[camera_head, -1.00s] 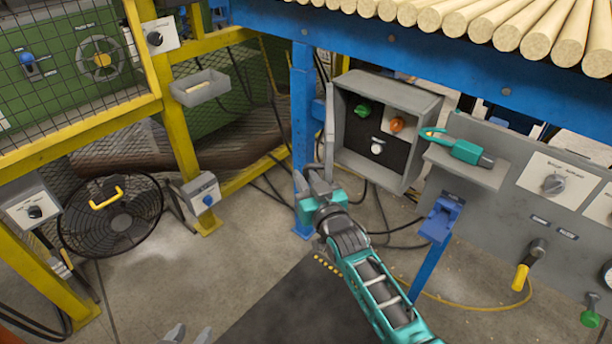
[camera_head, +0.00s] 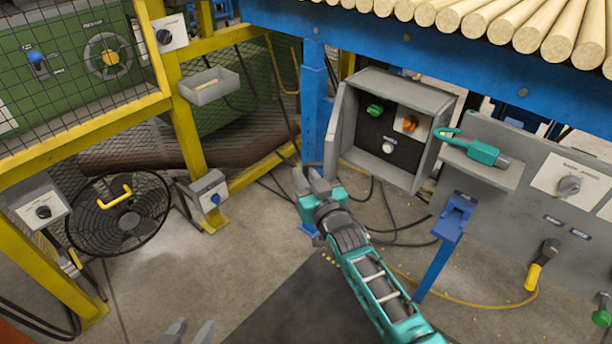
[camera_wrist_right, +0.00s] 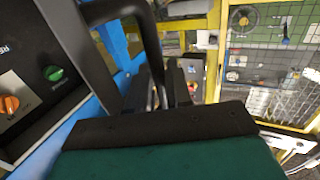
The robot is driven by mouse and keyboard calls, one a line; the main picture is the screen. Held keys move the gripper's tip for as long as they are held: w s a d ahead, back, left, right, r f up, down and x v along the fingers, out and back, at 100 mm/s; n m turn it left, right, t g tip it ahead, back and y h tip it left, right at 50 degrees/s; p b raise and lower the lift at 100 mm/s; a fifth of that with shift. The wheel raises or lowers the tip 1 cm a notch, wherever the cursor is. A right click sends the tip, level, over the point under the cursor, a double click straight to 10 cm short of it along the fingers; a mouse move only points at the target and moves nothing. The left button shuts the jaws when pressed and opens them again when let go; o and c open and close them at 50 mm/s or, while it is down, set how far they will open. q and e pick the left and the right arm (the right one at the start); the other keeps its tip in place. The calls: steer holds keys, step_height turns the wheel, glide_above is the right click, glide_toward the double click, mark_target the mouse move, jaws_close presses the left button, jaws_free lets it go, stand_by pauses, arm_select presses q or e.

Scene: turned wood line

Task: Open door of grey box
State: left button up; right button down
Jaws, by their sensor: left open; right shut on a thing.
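The grey box (camera_head: 448,100) stands below the blue beam, its front open to view. Inside are a green knob (camera_head: 375,110), an orange knob (camera_head: 410,123) and a white button (camera_head: 388,147) on a black panel. Its grey door (camera_head: 338,125) is hinged at the left side and stands swung out. My right gripper (camera_head: 309,178) is at the door's lower outer edge, shut on the door's handle. The dark handle bar (camera_wrist_right: 150,45) runs down to the fingers in the right wrist view. My left gripper (camera_head: 190,332) is open and empty at the bottom edge.
A grey shelf with a teal padlock-like tool (camera_head: 478,150) adjoins the box's right side. A blue post (camera_head: 314,100) stands just behind the door. A blue stand (camera_head: 445,235) is right of my right arm. A black fan (camera_head: 118,215) stands at left. Open floor lies between.

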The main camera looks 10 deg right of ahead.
steer(key=c, duration=1.2)
jaws_free()
steer(key=shift+s, duration=0.1)
steer(key=shift+p+v, duration=1.7)
steer(key=shift+v, duration=4.7)
